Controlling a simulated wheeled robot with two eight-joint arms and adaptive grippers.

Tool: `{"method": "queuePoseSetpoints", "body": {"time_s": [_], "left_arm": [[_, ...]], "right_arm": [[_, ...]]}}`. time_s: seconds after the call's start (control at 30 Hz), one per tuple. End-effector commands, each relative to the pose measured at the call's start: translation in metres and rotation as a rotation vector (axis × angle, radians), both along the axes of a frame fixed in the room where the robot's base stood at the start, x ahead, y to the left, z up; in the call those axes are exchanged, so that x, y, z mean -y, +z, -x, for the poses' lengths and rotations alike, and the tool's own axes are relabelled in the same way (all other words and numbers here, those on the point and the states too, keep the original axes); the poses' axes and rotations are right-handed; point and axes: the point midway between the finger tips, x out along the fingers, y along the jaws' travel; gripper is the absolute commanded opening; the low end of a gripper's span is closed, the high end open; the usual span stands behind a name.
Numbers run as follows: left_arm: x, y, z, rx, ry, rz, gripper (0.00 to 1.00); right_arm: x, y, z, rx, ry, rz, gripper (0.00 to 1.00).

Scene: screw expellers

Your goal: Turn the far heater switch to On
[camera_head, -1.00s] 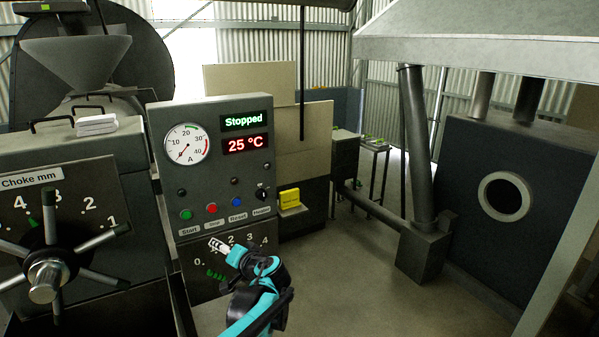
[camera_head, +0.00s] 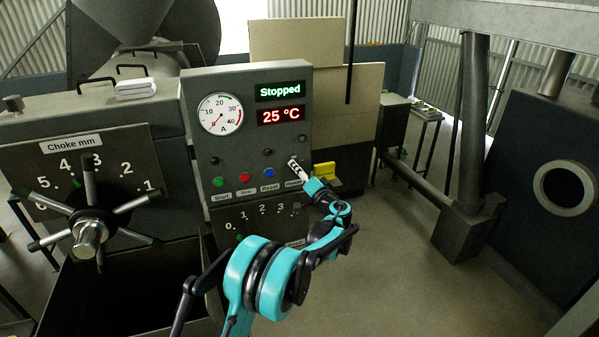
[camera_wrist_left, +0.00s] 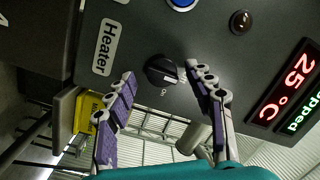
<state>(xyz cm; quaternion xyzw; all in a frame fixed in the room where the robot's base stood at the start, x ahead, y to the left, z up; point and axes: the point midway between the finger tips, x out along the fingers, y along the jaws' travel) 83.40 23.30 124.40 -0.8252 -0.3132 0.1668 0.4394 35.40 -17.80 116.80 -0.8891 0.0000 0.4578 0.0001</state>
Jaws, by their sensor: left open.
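The heater switch (camera_wrist_left: 161,70) is a black round knob on the grey control panel (camera_head: 245,138), beside a white "Heater" label (camera_wrist_left: 105,47). A pale pointer mark shows on the knob's right side in the left wrist view. My left gripper (camera_wrist_left: 160,77) is open, its two purple-padded fingers spread on either side of the knob. I cannot tell whether the fingers touch it. In the head view my left gripper (camera_head: 298,170) is at the panel's lower right corner and hides the knob. My right gripper is not in view.
Green (camera_head: 218,182), red (camera_head: 244,177) and blue (camera_head: 268,173) buttons sit left of the gripper. The display (camera_head: 280,91) reads "Stopped"; the one below reads 25 °C. A yellow box (camera_head: 325,170) is just right of the panel. A choke handwheel (camera_head: 90,235) stands left.

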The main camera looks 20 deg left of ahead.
Motion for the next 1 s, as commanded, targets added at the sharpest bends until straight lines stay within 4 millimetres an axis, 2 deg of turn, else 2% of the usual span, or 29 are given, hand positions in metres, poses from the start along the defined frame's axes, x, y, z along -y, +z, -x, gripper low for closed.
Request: {"method": "queuePoseSetpoints", "body": {"time_s": [0.3,0.5,1.0], "left_arm": [[-0.0026,0.0002,-0.0029,-0.001,-0.001,0.001,0.53],[-0.0025,0.0001,-0.0029,-0.001,-0.001,0.001,0.04],[-0.0026,-0.0027,-0.0025,-0.056,0.0,-0.08,0.04]], "right_arm": [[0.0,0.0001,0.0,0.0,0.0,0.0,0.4],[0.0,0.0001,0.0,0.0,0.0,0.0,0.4],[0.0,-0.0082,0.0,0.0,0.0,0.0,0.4]]}}
